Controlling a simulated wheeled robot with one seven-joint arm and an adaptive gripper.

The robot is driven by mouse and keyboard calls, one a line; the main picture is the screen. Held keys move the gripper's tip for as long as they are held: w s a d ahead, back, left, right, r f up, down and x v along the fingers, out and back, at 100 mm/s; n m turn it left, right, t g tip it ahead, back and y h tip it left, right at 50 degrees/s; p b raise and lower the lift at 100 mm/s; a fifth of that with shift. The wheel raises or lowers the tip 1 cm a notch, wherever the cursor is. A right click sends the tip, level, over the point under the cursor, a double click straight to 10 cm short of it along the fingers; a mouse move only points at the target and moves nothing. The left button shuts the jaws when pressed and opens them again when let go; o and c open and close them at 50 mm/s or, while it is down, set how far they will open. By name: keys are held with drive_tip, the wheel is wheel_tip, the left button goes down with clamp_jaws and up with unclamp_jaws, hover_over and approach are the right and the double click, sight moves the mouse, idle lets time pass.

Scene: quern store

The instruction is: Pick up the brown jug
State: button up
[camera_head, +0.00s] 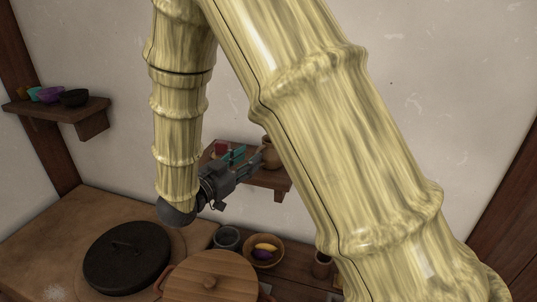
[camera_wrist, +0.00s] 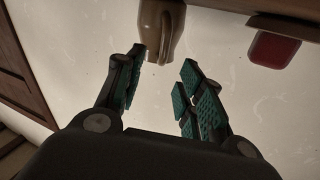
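The brown jug (camera_head: 270,152) stands on the small wall shelf (camera_head: 279,183) in the head view, partly hidden behind my arm. In the wrist view the jug (camera_wrist: 162,22) is at the top centre, with its upper part cut off by the frame. My gripper (camera_head: 250,156) is in front of the shelf, just left of the jug. In the wrist view my gripper (camera_wrist: 161,62) is open, its teal-padded fingers apart with nothing gripped between them. The jug's near end is close to the left fingertip; I cannot tell whether they touch.
A red object (camera_head: 221,148) is on the same shelf, also in the wrist view (camera_wrist: 275,48). Below are a black-lidded pan (camera_head: 127,258), a wooden-lidded pot (camera_head: 212,276), a grey cup (camera_head: 227,238) and a bowl (camera_head: 278,258) of produce. Another shelf (camera_head: 58,108) holds several bowls.

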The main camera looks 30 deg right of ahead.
drive_tip(key=p+x, duration=0.2)
drive_tip(key=x, duration=0.3)
drive_tip(key=shift+f, duration=0.1)
drive_tip(key=shift+a, duration=0.1)
clamp_jaws()
